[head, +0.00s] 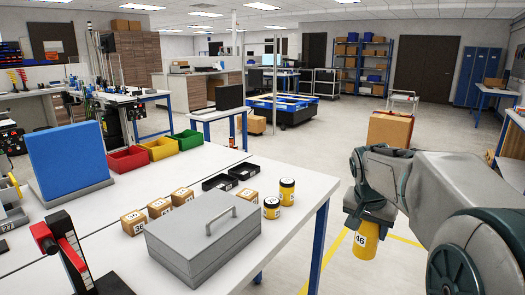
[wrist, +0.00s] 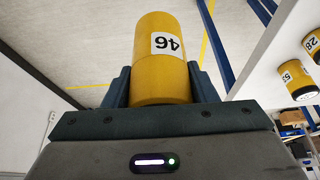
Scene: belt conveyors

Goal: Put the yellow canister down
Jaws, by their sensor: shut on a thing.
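The yellow canister (head: 365,240), labelled 46, is held in my gripper (head: 368,215) to the right of the white table, over the floor. In the wrist view the canister (wrist: 161,60) stands between the two dark fingers of my gripper (wrist: 162,88), which are shut on it. Its far end is free and touches nothing that I can see. The white table (head: 150,195) lies to the left of my gripper, with a clear gap between its edge and the canister.
Two other yellow canisters with dark lids (head: 287,191) (head: 271,208) stand near the table's right edge. A grey metal box (head: 203,240), several small cartons (head: 182,197) and black trays (head: 243,171) are beside them. The right corner behind the canisters is bare. A blue table leg (head: 318,245) stands below.

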